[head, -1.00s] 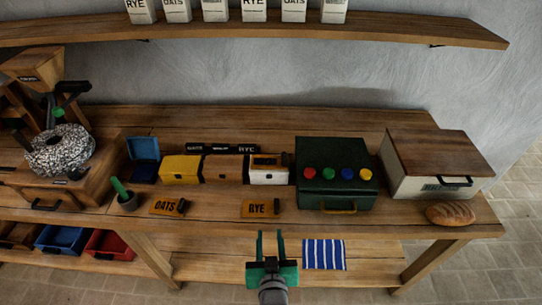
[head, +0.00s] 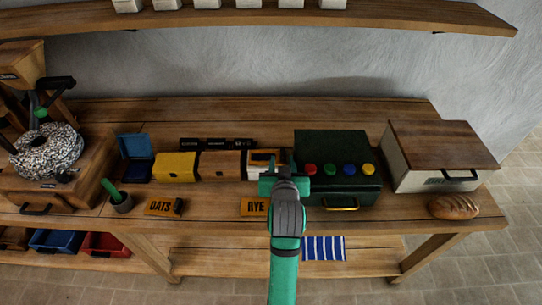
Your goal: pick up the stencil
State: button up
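No thing in view is plainly labelled a stencil. Two orange plates with black lettering lie at the bench's front: the OATS plate (head: 160,207) on the left and the RYE plate (head: 254,207) at the middle. Each may be a stencil; I cannot tell. A row of dark lettered strips (head: 217,144) lies behind the boxes. My gripper (head: 284,160) is over the bench, beside the green box and in front of the white box (head: 258,172). My arm hides the right end of the RYE plate. The fingers are too small and hidden to show whether they hold anything.
A dark green box (head: 340,196) with coloured knobs stands right of my gripper. Yellow (head: 174,167) and brown (head: 220,166) boxes stand left. A bread loaf (head: 454,207) and a lidded bin (head: 432,178) are at the right. A shelf (head: 400,18) runs above.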

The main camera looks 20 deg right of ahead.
aim_at(283, 153)
jog(key=shift+d+x, duration=0.15)
jog(key=shift+x, duration=1.65)
jog(key=shift+d+x, duration=0.1)
jog(key=shift+x, duration=1.65)
jog(key=shift+r, duration=0.2)
grip_shut()
